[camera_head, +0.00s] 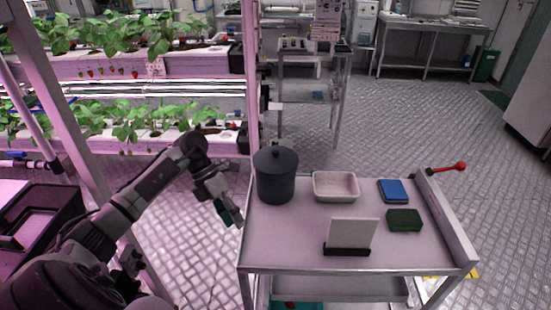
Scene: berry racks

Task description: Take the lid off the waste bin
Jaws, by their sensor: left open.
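The waste bin (276,184) is a dark grey cylinder standing upright at the back left corner of the cart top. Its lid (275,158), dark with a small knob on top, sits on the bin. My left gripper (231,216) is open and empty. It points down beside the cart's left edge, to the left of the bin and lower in the picture, apart from it. My right gripper is not in view.
The cart (290,245) also carries a white tray (336,185), a blue box (393,191), a green block (404,220) and a white card in a dark stand (348,249). A post (252,80) of the plant rack rises behind the bin.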

